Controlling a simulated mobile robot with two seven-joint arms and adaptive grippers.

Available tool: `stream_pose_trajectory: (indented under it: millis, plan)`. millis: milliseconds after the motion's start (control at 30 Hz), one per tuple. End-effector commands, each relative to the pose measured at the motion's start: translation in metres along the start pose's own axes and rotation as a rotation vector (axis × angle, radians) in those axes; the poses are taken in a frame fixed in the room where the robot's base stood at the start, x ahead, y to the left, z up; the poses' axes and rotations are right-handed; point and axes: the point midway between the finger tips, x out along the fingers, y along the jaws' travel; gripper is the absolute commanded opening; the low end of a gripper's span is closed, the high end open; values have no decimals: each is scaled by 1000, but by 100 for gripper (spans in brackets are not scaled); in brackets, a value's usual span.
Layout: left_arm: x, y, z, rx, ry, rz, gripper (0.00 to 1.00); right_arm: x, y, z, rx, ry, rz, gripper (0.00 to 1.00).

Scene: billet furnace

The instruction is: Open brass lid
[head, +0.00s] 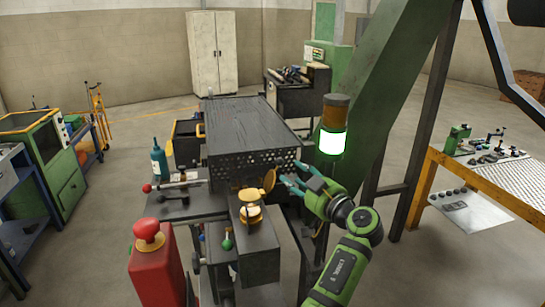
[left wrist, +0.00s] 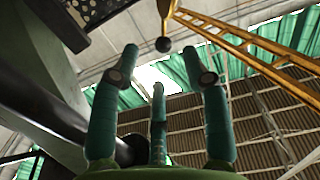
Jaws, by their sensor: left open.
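A brass cup (head: 250,213) stands on the dark block at the front of the machine. Whether a finger touches the lid cannot be told. In the left wrist view the three fingers are spread with nothing between them. My right gripper is out of view.
A perforated dark housing (head: 245,125) lies behind the cup. A green-lit signal lamp (head: 332,140) and a green sloping beam (head: 385,100) stand close to my left arm. A red post with a button (head: 155,265) stands front left.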

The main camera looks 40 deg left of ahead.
Motion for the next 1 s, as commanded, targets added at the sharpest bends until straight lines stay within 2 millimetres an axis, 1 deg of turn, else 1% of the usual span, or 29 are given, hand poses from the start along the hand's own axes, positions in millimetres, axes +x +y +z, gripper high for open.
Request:
stream_pose_trajectory:
  millis: [33, 133, 233, 267, 333, 500, 567, 667, 900, 933, 967, 1000]
  plan:
    - [0, -1, -6, -12, 5, -6, 46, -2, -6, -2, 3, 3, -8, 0]
    - [7, -2, -11, -17, 9, -13, 46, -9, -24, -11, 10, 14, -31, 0]
    - [21, -2, -13, -15, 10, -12, 46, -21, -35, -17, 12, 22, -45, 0]
    - [26, -2, -13, -13, 9, -12, 46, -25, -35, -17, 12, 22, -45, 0]
    - [38, -1, -13, -12, 9, -11, 46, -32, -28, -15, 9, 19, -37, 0]
    - [60, -2, -12, -13, 9, -10, 46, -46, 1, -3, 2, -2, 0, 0]
    - [65, -2, -10, -14, 8, -11, 46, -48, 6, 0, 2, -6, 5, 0]
    - [69, -2, -8, -15, 7, -8, 46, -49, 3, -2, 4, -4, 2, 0]
    - [70, -1, -7, -16, 7, -8, 46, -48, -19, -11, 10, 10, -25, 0]
    - [70, -1, -7, -16, 7, -8, 38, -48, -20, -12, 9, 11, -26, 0]
    - [70, -1, -7, -16, 7, -8, 26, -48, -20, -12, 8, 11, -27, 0]
    - [70, -2, -7, -16, 7, -8, 10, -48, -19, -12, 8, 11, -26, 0]
